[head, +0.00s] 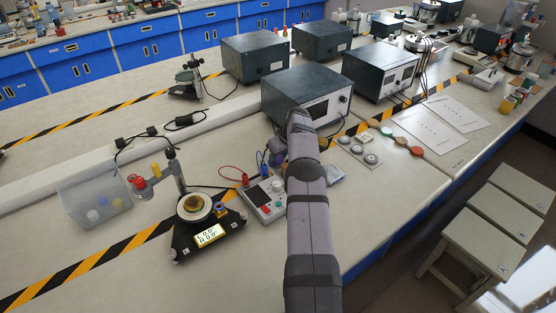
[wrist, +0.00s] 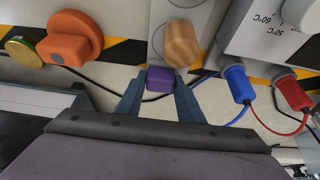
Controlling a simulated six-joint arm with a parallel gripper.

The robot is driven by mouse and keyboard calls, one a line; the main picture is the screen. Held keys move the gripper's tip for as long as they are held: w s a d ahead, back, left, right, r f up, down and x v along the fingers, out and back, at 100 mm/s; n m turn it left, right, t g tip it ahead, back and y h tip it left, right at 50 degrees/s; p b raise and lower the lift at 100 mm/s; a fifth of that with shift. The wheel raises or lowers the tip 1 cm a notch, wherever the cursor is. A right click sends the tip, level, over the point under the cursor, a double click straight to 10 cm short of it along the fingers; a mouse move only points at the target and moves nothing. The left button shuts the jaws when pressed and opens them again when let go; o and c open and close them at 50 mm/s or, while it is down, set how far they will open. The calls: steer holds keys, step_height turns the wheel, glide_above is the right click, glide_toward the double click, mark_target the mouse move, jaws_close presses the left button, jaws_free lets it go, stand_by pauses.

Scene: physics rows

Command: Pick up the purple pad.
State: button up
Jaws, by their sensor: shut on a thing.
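The purple pad (wrist: 160,78) is a small block in the middle of the wrist view. It sits between the tips of my gripper (wrist: 160,90), whose two blue-grey fingers are closed on its left and right sides. I cannot tell whether the pad is clear of the surface behind it. In the head view my own arm reaches forward over the bench and hides the pad; the gripper's fingers cannot be made out clearly there.
In the wrist view a wooden knob (wrist: 182,43) stands close beside the pad. An orange knob (wrist: 75,38) is to the left, and a blue plug (wrist: 237,83) and red plug (wrist: 293,94) to the right. In the head view a dark box (head: 305,92) stands beyond my arm.

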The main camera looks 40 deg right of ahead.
step_height(320, 180, up, 10)
steer(key=shift+r, duration=0.1)
stand_by(0.4)
steer(key=shift+o, duration=0.7)
steer(key=shift+c, duration=0.2)
